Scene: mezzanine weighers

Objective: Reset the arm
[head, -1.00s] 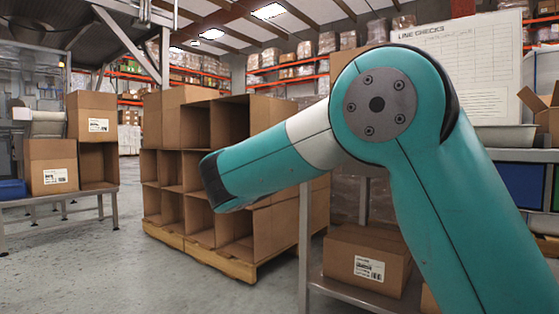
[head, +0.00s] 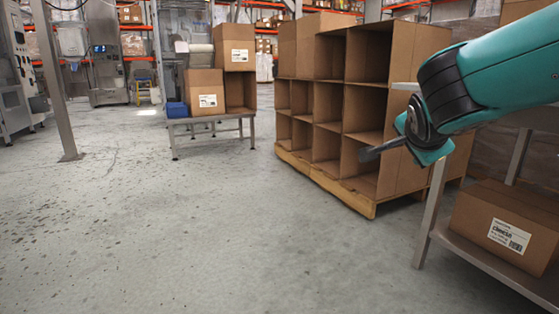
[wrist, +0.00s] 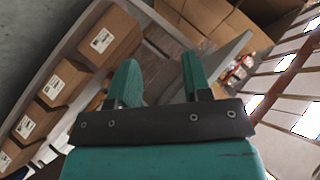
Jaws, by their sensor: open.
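My gripper (wrist: 158,66) shows in the wrist view as two teal fingers standing apart with nothing between them. In the head view my teal arm (head: 515,75) comes in from the right edge. Its end reaches in front of the stacked open cardboard boxes, and a dark finger (head: 383,148) points left from it. The finger spacing cannot be told in the head view. Whether it touches the boxes cannot be told there either.
The open boxes (head: 368,108) stand on a wooden pallet (head: 330,183). A bench (head: 208,120) with labelled boxes and a blue bin (head: 177,110) stands further back. A labelled carton (head: 505,225) rests on a low shelf at right. The floor (head: 170,235) at left and centre is clear.

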